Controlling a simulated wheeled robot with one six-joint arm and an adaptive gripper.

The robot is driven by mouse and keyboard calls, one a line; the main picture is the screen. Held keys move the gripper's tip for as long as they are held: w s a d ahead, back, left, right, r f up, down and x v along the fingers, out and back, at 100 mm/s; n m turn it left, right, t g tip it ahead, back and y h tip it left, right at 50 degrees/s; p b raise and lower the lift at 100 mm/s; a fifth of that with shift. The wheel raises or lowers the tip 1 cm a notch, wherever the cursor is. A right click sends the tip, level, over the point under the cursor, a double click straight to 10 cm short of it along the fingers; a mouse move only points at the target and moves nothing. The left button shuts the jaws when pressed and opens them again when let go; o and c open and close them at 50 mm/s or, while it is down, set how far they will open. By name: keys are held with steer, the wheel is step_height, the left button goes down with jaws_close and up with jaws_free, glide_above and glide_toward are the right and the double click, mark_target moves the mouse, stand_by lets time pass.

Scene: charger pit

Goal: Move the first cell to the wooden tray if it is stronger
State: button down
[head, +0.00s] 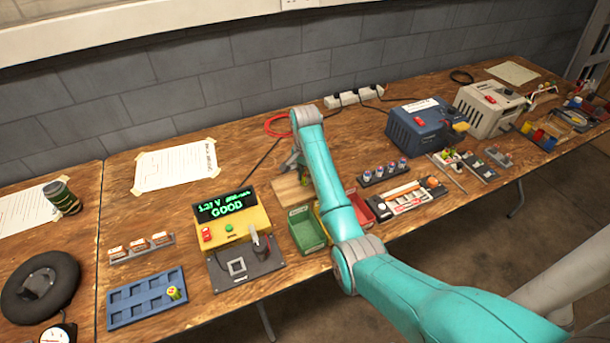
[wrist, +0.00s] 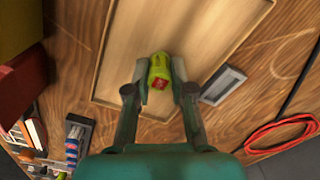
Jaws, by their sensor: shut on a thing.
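My gripper (wrist: 160,88) is shut on a yellow-green cell (wrist: 160,68) with a red end, seen in the wrist view. The cell is over the floor of the wooden tray (wrist: 120,50); I cannot tell whether it touches. In the head view the wooden tray (head: 287,196) lies behind the green bin, and my arm partly hides it and the gripper. Another yellow-green cell (head: 174,293) stands in the blue cell rack (head: 125,314). The yellow tester (head: 232,222) reads 1.27 V and GOOD on its display (head: 226,204).
The green bin (head: 307,230) and red bin (head: 361,209) stand at the table's front edge near the tray. A small grey block (wrist: 223,84) and a red cable coil (wrist: 283,134) lie beside the tray. A blue charger (head: 425,121) stands to the right.

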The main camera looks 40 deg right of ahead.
steer(key=shift+f, duration=0.15)
steer(key=c, duration=0.9)
jaws_free()
